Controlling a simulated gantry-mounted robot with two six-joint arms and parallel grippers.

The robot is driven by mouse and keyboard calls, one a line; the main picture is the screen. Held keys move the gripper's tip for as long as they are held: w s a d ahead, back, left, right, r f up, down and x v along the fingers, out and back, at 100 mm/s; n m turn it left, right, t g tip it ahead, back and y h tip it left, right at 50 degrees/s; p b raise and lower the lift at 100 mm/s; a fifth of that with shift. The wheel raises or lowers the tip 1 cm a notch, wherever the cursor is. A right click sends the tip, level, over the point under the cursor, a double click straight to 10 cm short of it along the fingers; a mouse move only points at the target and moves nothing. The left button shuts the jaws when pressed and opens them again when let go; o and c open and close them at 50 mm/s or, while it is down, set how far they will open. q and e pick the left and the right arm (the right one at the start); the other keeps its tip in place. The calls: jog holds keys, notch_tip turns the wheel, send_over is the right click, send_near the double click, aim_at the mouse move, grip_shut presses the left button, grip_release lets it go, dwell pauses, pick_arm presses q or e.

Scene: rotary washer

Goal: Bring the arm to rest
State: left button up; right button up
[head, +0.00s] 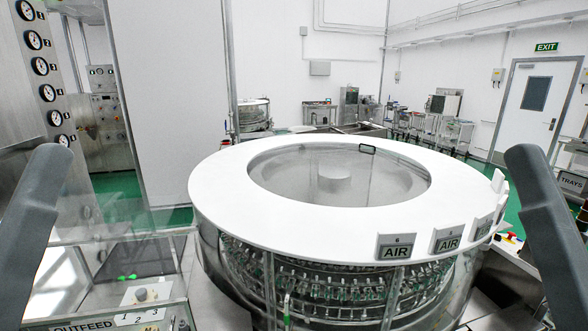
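My two dark grey arms show only in part, one at the left edge and one at the right edge of the head view. Each rises from the lower part of the picture to a rounded end. Neither gripper is in view, so I cannot see its fingers or anything held. The rotary washer (222,191) stands in the middle, with a wide white ring top around a clear round centre. Rows of small glass items (330,283) show below the ring, behind its clear side wall. Both visible arm parts appear apart from the washer.
Signs marked AIR (396,247) stand along the washer's front right rim. An OUTFEED panel (140,317) with a knob is at the lower left. Pressure gauges (40,66) line a metal column at the left. A white door (532,108) and green floor lie behind.

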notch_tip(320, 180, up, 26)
jog(key=p, duration=2.2)
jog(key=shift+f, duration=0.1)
